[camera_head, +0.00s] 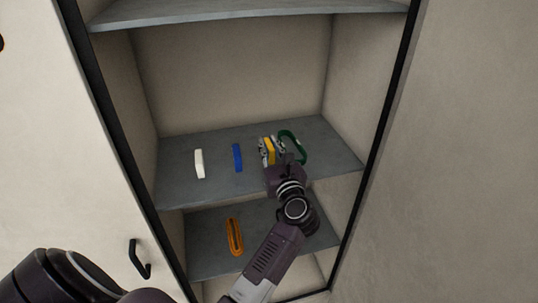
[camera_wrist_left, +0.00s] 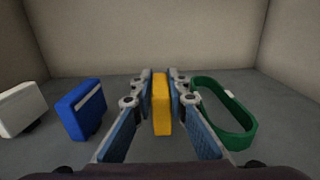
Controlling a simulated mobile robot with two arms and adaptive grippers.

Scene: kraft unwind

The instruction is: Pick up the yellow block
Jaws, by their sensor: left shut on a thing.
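The yellow block (camera_head: 270,150) stands on the middle shelf (camera_head: 200,192) of a cabinet. My left gripper (camera_head: 271,149) reaches in from the front and is shut on it. In the left wrist view the yellow block (camera_wrist_left: 161,104) is upright between the two blue-padded fingers of my left gripper (camera_wrist_left: 161,100), which touch its sides. Whether the block is clear of the shelf cannot be told. My right gripper is not seen.
A blue block (camera_head: 237,157) and a white block (camera_head: 199,163) stand left of my gripper. A green ring-shaped item (camera_head: 299,146) is close on its right. An orange item (camera_head: 235,237) lies on the lower shelf (camera_head: 205,258). Cabinet walls and an upper shelf (camera_head: 230,10) bound the space.

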